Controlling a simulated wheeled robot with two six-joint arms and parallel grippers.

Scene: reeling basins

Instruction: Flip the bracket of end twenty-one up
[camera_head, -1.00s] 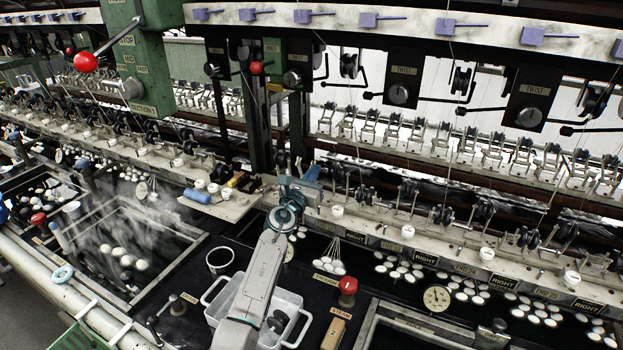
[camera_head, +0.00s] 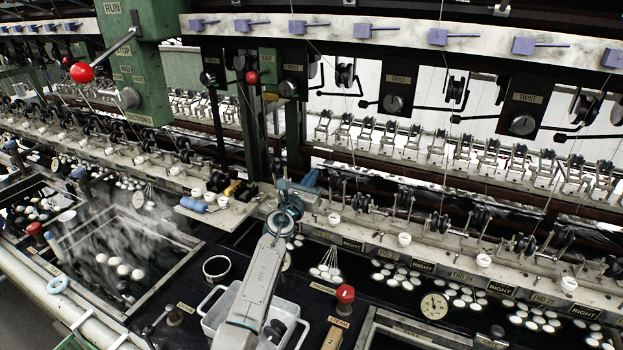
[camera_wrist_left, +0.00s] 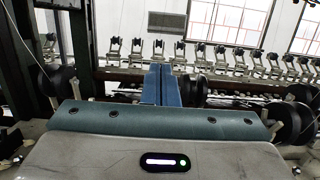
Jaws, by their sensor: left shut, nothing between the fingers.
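My left gripper (camera_head: 310,179) reaches in over the front rail. Its blue fingers are together with nothing between them, below the row of metal brackets (camera_head: 436,147). In the left wrist view the two blue fingers (camera_wrist_left: 162,85) lie side by side and point at the bracket row (camera_wrist_left: 205,58). There is a gap in depth between fingertips and brackets that I cannot measure. The small end labels (camera_head: 463,276) along the front rail are mostly hard to read, so I cannot tell which bracket belongs to end twenty-one. My right gripper is out of view.
Dark reels (camera_head: 440,222) stand along the rail on both sides of my left gripper. Black twist boxes (camera_head: 397,92) with thin levers hang above the brackets. A small shelf (camera_head: 212,216) with spools lies left of the gripper. A white tub (camera_head: 290,313) stands below my arm.

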